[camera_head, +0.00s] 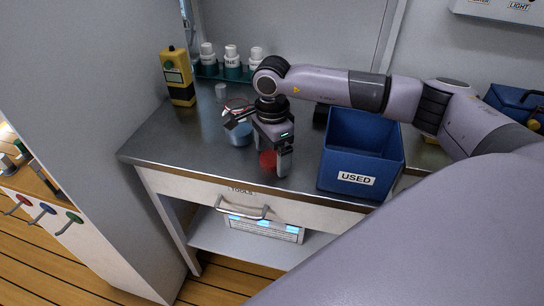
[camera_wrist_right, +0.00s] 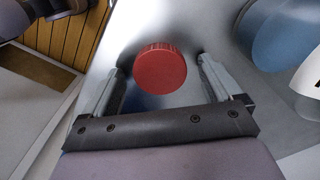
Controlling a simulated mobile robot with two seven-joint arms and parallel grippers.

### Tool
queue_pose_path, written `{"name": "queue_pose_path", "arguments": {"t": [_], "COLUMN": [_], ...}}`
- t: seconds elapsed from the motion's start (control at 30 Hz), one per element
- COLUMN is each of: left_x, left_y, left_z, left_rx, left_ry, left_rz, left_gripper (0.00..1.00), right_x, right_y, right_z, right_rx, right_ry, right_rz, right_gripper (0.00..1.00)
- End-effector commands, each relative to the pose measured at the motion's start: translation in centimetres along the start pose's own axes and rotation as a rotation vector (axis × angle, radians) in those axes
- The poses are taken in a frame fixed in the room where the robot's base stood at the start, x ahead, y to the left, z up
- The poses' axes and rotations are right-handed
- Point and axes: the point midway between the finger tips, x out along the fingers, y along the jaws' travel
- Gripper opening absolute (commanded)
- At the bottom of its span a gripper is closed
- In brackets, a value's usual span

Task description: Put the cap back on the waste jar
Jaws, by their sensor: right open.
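A round red cap (camera_head: 267,159) with a ribbed edge lies on the metal worktop near its front edge. In the right wrist view the cap (camera_wrist_right: 161,69) appears between the fingertips, with a gap on each side. My right gripper (camera_head: 271,157) points down over it, open and empty; its fingers also show in the wrist view (camera_wrist_right: 159,66). A blue round jar (camera_head: 240,135), likely the waste jar, stands just behind and left of the gripper, partly hidden by it. A blue rounded body with a white label (camera_wrist_right: 288,36) shows at the right of the wrist view. My left gripper is out of view.
A blue bin marked USED (camera_head: 361,160) stands right of the gripper. A rack with several white-capped bottles (camera_head: 232,66) and a yellow device (camera_head: 178,76) are at the back left. The worktop's front left is clear. A TOOLS drawer (camera_head: 242,203) is below.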

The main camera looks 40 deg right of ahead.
Motion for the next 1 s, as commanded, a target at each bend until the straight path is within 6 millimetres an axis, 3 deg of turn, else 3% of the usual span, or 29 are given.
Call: {"name": "queue_pose_path", "arguments": {"t": [0.23,0.4,0.43,0.83,1.0], "left_x": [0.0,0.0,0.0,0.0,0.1], "left_y": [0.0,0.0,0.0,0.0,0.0], "left_z": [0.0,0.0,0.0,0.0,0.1], "left_rx": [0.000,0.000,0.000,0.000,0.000], "left_ry": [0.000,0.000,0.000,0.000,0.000], "left_rz": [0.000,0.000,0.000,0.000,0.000], "left_gripper": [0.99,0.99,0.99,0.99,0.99], "right_x": [0.0,-0.1,-0.1,-0.2,-1.5], "right_y": [0.0,0.0,0.0,0.0,-0.1], "right_z": [0.0,0.0,0.0,0.0,0.0], "right_rx": [0.000,0.000,0.000,0.000,0.000], "right_ry": [0.000,0.000,0.000,0.000,-0.002], "right_rz": [0.000,0.000,0.000,0.000,-0.004], "right_gripper": [0.92,0.36,0.33,0.33,0.33]}}
